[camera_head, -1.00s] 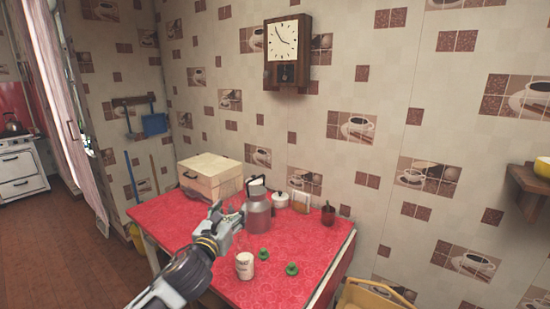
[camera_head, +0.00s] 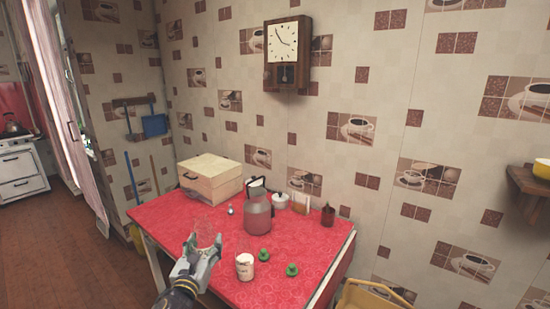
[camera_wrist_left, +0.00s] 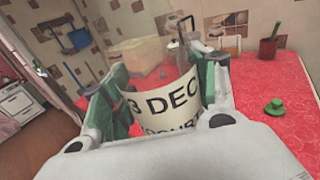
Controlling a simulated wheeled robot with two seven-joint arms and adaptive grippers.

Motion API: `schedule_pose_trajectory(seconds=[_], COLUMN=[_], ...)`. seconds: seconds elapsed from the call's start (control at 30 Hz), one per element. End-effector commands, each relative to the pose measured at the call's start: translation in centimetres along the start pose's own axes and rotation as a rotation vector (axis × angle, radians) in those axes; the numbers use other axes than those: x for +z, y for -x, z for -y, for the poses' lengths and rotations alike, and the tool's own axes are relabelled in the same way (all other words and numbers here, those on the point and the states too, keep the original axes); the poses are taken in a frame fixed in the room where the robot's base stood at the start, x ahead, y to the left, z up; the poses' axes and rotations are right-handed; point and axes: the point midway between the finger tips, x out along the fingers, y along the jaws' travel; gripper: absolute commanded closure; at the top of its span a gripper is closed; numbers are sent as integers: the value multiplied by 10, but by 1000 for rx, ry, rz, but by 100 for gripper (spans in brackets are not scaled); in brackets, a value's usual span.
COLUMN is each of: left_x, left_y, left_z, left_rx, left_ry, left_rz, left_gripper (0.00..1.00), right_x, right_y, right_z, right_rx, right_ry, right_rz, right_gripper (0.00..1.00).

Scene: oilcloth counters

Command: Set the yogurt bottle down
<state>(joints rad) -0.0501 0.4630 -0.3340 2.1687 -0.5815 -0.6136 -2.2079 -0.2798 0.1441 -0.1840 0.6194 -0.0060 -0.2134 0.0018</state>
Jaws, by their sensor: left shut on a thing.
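The yogurt bottle (camera_wrist_left: 168,105) is between the fingers of my left gripper (camera_wrist_left: 148,100), which is shut on it. The bottle is clear above, with a white label reading "3 DEC" in the wrist view. In the head view its clear top (camera_head: 205,230) shows faintly above my left gripper (camera_head: 198,254), over the front left part of the red table (camera_head: 160,215). The fingers hide its base, so I cannot tell if it touches the table. My right gripper is not in view.
A white labelled container (camera_head: 245,266) stands just right of the gripper. The left side of the tabletop has free room.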

Motion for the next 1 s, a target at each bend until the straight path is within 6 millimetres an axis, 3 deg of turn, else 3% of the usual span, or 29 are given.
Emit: schedule_pose_trajectory(seconds=[0.33, 0.6, 1.0], left_x=[-53, -88, -115], left_y=[24, 43, 60], left_z=[-13, -12, -11], left_rx=[34, 38, 39], left_ry=[0, 2, 0], left_rz=[-4, -2, 1], left_gripper=[75, 75, 75], right_x=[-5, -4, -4], right_y=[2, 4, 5], right_z=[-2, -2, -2], right_rx=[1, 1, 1], right_ry=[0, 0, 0], right_rz=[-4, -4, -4], right_gripper=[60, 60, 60])
